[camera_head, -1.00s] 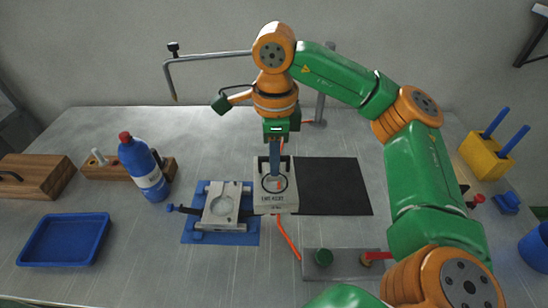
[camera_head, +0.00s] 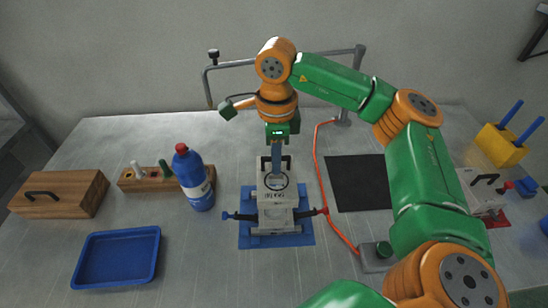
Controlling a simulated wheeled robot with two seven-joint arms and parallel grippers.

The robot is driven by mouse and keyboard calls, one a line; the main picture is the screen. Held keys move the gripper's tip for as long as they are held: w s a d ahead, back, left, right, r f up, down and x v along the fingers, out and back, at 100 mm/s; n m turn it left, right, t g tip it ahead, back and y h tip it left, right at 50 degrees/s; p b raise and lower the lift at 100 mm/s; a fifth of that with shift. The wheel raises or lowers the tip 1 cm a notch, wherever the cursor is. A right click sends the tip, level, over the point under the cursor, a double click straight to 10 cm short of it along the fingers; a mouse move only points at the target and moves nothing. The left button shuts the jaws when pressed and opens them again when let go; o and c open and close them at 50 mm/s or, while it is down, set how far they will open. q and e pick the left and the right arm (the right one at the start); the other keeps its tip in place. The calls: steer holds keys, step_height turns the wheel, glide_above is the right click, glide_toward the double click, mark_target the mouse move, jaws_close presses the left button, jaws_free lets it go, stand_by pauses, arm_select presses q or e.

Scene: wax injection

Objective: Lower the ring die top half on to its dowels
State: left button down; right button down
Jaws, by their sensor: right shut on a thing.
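The ring die top half (camera_head: 268,170) is a pale grey block with a dark handle and lettering on its front. My right gripper (camera_head: 277,166) points down and is shut on the top half at its handle. The die's bottom half (camera_head: 276,222) lies on a blue mat (camera_head: 262,241), with a clamp on its left and right. The top half is over the bottom half and hides most of it, dowels included; only its front end shows. The gap between the halves cannot be judged from this angle. My left gripper is not in view.
A blue bottle (camera_head: 195,182) stands by a wooden rack (camera_head: 147,183) at left, with a blue tray (camera_head: 116,257) in front. An orange hose (camera_head: 322,190) runs on the right. A black mat (camera_head: 358,183) is bare. Another handled die (camera_head: 482,190) sits far right.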

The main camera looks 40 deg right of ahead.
mark_target(275, 177)
steer(key=shift+w+a+f+b, duration=0.1)
steer(key=shift+a+f+b, duration=0.05)
steer(key=shift+f+b, duration=2.25)
steer(key=shift+f, duration=0.5)
steer(key=shift+f+b, duration=0.95)
steer(key=shift+f, duration=0.2)
steer(key=c, duration=0.8)
jaws_free()
steer(key=shift+c, duration=0.2)
steer(key=shift+r, duration=0.1)
step_height(275, 177, up, 7)
steer(key=shift+a+r+p, duration=0.1)
steer(key=shift+p, duration=0.3)
steer(key=shift+s, duration=0.2)
